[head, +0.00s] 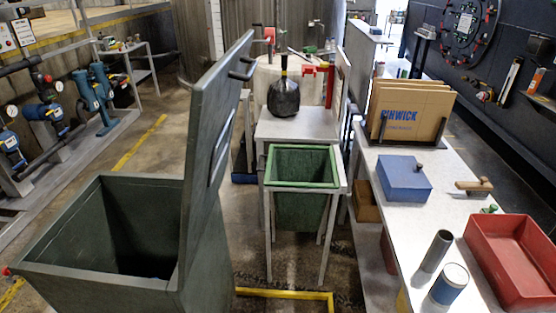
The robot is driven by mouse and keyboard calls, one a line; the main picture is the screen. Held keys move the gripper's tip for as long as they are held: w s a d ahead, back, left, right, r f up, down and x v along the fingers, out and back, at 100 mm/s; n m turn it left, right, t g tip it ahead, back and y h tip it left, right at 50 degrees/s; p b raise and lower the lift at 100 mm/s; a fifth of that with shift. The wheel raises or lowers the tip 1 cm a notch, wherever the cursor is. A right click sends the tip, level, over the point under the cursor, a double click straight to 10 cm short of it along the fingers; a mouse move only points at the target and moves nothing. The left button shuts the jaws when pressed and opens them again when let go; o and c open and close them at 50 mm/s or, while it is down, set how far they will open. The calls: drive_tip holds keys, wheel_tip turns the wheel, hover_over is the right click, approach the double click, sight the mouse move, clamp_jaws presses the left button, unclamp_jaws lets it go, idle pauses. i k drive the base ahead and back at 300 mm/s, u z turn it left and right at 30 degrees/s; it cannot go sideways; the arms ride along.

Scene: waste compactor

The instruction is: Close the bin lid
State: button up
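A dark green-grey bin (95,283) stands at the lower left, with its open top facing up and its inside dark. Its lid (212,150) stands up, nearly vertical and leaning slightly right, from the bin's right side. My gripper and arm are not in view.
A green container (302,185) in a metal frame stands right of the lid. A workbench (380,170) at right holds a cardboard box (408,112), a blue box (404,178) and a red tray (510,262). Blue pumps (103,95) line the left. Open floor (160,165) lies behind the bin.

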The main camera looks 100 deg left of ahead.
sight(214, 100)
drive_tip(key=i, duration=0.75)
drive_tip(key=u, duration=4.25)
drive_tip(key=i, duration=0.45)
drive_tip(key=u, duration=0.55)
drive_tip(key=k, duration=0.6)
drive_tip(key=u, duration=0.5)
drive_tip(key=i, duration=0.75)
drive_tip(key=z, duration=1)
drive_tip(key=i, duration=0.65)
drive_tip(key=z, duration=0.7)
